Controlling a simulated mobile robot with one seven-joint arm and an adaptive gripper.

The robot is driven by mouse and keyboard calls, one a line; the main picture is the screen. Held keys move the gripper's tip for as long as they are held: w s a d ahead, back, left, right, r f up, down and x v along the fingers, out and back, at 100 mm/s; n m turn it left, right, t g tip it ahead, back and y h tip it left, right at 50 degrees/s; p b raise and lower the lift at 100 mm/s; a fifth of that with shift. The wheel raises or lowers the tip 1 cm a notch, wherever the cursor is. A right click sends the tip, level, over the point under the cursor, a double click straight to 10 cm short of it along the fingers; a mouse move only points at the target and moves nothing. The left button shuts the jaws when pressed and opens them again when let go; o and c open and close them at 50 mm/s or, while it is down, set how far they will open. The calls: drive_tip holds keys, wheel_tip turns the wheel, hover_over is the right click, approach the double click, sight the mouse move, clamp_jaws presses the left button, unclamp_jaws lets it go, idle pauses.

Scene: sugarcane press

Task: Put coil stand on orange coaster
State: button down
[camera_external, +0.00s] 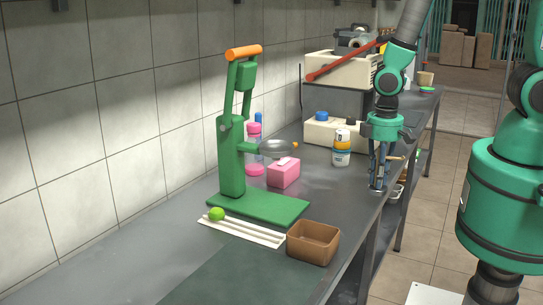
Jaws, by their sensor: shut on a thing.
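My gripper (378,183) points straight down at the right edge of the grey counter. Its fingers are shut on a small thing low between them. That thing is mostly hidden by the fingers and too small to make out; it may be the coil stand. I see no other clear coil stand. I cannot make out an orange coaster on the counter. A small orange spot (295,146) shows beside the press's metal bowl, but I cannot tell what it is.
The green press (232,160) stands left of my gripper. Near it are a pink box (284,173), a pink bottle (254,150), stacked jars (341,157), a brown bin (313,242) and a white tray (243,232). The counter (345,197) is bare between bin and gripper.

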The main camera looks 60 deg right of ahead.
drive_tip(key=shift+w, duration=0.1)
drive_tip(key=shift+w+a+r, duration=0.15)
drive_tip(key=shift+w+a, duration=0.35)
drive_tip(key=shift+a, duration=0.1)
drive_tip(key=w+a+r+p, duration=0.1)
drive_tip(key=w+a, duration=0.3)
drive_tip(key=a, duration=0.3)
drive_tip(key=w+a+m+p, duration=0.1)
drive_tip(key=w+a, duration=0.2)
drive_tip(key=a, duration=0.5)
drive_tip(key=w+a+r+p, duration=0.1)
drive_tip(key=w+a, duration=0.3)
drive_tip(key=a, duration=0.3)
drive_tip(key=s+a+f+m+p, duration=0.1)
drive_tip(key=s+a+m, duration=0.1)
drive_tip(key=a, duration=2.4)
drive_tip(key=shift+s+p, duration=0.35)
drive_tip(key=shift+s, duration=0.1)
drive_tip(key=shift+w+a, duration=0.1)
drive_tip(key=shift+a, duration=0.05)
drive_tip(key=shift+w+a+f, duration=0.25)
drive_tip(key=shift+w+a, duration=1.5)
drive_tip(key=shift+a, duration=0.2)
drive_tip(key=shift+w+a+f, duration=0.2)
drive_tip(key=shift+w+a, duration=1.55)
drive_tip(key=shift+a, duration=0.2)
drive_tip(key=shift+w+a+f, duration=0.25)
drive_tip(key=shift+w+a, duration=1.5)
drive_tip(key=shift+a, duration=0.2)
drive_tip(key=shift+f, duration=0.1)
